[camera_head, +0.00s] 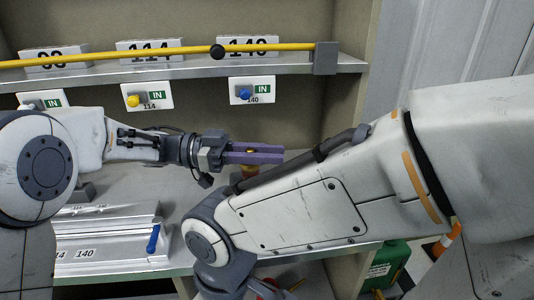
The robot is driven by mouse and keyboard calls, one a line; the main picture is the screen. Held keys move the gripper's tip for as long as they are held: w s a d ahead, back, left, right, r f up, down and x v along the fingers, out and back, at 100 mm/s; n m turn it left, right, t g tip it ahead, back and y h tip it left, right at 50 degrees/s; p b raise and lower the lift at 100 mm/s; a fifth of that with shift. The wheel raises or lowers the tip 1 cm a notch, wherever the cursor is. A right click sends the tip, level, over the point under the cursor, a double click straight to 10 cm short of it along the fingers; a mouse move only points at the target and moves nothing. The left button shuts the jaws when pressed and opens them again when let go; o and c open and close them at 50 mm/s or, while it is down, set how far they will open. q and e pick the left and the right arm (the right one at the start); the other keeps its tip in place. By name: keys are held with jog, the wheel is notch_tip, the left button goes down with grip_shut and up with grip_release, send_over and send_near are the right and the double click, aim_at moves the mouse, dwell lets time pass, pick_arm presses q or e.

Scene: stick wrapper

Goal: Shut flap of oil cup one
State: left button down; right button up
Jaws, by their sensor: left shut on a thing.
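My left gripper (262,153) reaches in from the left over the grey worktop, its purple fingers pointing right. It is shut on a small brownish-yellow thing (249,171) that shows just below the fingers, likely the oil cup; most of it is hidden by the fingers. I cannot make out a flap or its position. My right arm crosses the right half of the view, and its gripper is out of sight.
A yellow bar (120,55) runs along the upper shelf before number blocks (150,50). Labelled plates with a yellow knob (133,101) and a blue knob (244,94) hang below. A silver fixture (110,235) with a blue handle (153,238) sits front left. A green container (388,262) stands lower right.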

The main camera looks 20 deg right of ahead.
pick_arm(q)
jog(key=shift+f, duration=0.1)
jog(key=c, duration=0.7)
grip_release()
jog(key=shift+c, duration=0.2)
jog(key=v, duration=1)
jog(key=shift+w+a, duration=0.15)
jog(key=shift+a, duration=0.1)
